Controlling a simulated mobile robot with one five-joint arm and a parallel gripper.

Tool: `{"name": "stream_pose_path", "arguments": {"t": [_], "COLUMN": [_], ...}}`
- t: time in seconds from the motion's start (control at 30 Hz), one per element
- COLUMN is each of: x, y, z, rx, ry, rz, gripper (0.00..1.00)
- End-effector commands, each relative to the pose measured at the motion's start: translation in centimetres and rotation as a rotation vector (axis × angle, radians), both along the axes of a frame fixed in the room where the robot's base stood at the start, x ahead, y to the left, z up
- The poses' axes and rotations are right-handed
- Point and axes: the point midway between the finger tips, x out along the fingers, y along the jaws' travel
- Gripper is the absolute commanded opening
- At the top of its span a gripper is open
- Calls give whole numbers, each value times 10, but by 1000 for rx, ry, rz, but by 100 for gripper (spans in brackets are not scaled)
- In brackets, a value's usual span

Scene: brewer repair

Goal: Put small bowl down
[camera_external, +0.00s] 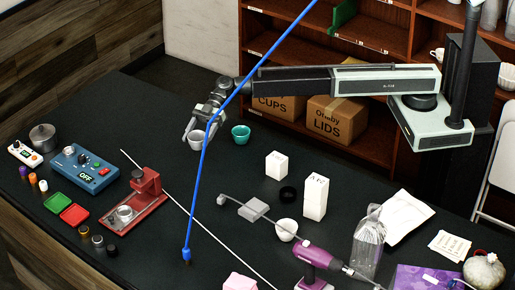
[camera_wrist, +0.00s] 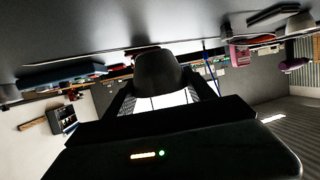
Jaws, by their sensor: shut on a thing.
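The small bowl (camera_external: 197,138) is pale grey in the external view, at the far side of the dark table, left of a teal cup. My gripper (camera_external: 197,132) is above and around it, shut on it. In the wrist view the bowl (camera_wrist: 157,72) shows dark and in shadow between the two fingers of my gripper (camera_wrist: 158,92). I cannot tell whether its base touches the table. The wrist view is upside down, with the table surface at the top.
The teal cup (camera_external: 241,132) stands close on the right. A white bowl (camera_external: 286,229), white boxes (camera_external: 315,198) and a purple drill (camera_external: 312,255) are nearer. A blue device (camera_external: 85,168) and red press (camera_external: 133,204) stand left.

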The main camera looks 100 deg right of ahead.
Motion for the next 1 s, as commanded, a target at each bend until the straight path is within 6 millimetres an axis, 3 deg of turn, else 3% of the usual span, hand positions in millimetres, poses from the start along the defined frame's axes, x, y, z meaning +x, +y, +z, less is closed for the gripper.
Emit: {"name": "stream_pose_path", "arguments": {"t": [0.03, 0.27, 0.5, 0.87, 0.9, 0.97, 1.0], "x": [0, 0, 0, 0, 0, 0, 0], "y": [0, 0, 1, 1, 1, 0, 0], "z": [-21, -26, -63, -63, -63, -62, -62], "rx": [0, 0, 0, 0, 0, 0, 0], "ry": [0, 0, 0, 0, 0, 0, 0], "rz": [0, 0, 0, 0, 0, 0, 0], "gripper": [13, 13, 13, 13, 69, 85, 85]}}
